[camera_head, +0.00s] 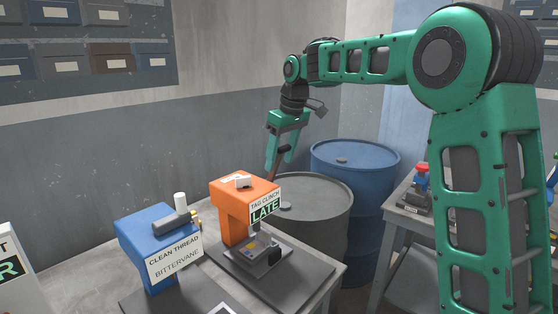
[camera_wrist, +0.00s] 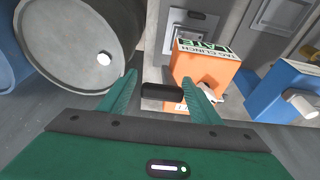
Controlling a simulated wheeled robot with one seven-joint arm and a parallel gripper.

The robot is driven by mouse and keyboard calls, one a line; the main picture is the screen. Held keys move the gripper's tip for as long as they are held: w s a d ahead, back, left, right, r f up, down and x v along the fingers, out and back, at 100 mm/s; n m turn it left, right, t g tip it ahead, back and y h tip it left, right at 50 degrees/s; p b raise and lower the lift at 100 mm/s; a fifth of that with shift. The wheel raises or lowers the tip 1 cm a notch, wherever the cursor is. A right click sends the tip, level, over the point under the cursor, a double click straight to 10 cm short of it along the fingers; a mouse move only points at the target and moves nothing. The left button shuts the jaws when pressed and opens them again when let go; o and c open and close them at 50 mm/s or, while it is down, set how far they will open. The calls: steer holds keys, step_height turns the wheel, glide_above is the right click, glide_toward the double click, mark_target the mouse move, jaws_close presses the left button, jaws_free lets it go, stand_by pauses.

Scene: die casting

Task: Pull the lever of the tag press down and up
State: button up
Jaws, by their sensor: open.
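The orange tag press (camera_head: 233,209) stands on the bench, with a "TAG CLINCH LATE" sign on its front. It also shows in the wrist view (camera_wrist: 212,65), ahead and to the right of my gripper. My gripper (camera_head: 280,160) is open above and behind the press, pointing down. In the wrist view a black cylindrical grip (camera_wrist: 162,90), seemingly the lever's handle, lies crosswise between the two green fingers. Both fingers look apart from it, though contact is hard to judge. The lever's joint to the press is not clearly visible.
A blue press (camera_head: 150,236) marked "CLEAN THREAD BITTERVANE" stands left of the orange one. A grey drum (camera_head: 315,210) and a blue drum (camera_head: 350,158) stand behind the bench. Another table with a red-topped device (camera_head: 420,185) is at right.

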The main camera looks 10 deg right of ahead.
steer(key=v, duration=1)
steer(key=shift+d+r, duration=0.15)
steer(key=shift+r, duration=0.1)
